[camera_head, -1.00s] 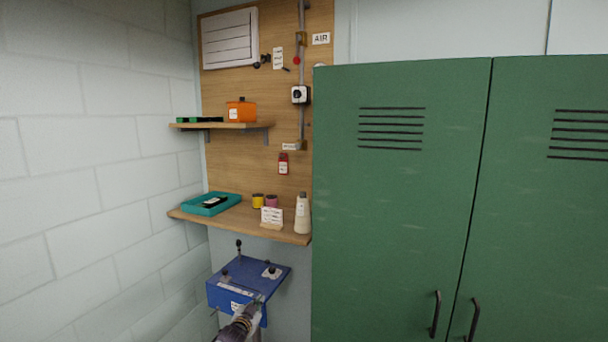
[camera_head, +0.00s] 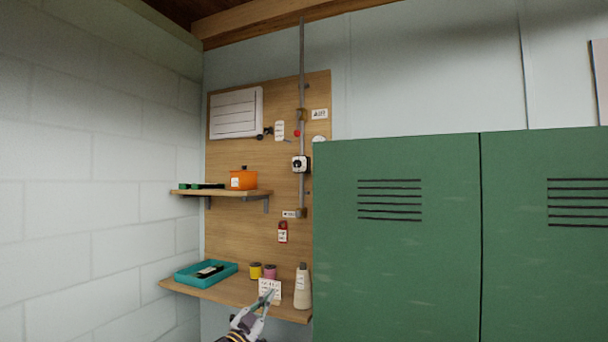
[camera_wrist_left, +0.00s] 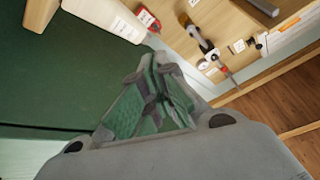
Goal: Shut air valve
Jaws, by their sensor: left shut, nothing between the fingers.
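The white AIR label (camera_head: 320,114) is on the wooden board beside a grey vertical pipe (camera_head: 302,80). A small red part (camera_head: 297,133) is next to the pipe below the label, with a small dark lever beside it. Which part is the air valve's handle is too small to tell. My left gripper (camera_head: 267,302) is shut and empty, in front of the lower shelf and well below the label. In the left wrist view its fingers (camera_wrist_left: 156,65) are together, with a pipe fitting (camera_wrist_left: 205,42) and a thin red part (camera_wrist_left: 228,73) beyond them.
The upper shelf (camera_head: 255,193) juts out. Green lockers (camera_head: 400,270) stand close on the right.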

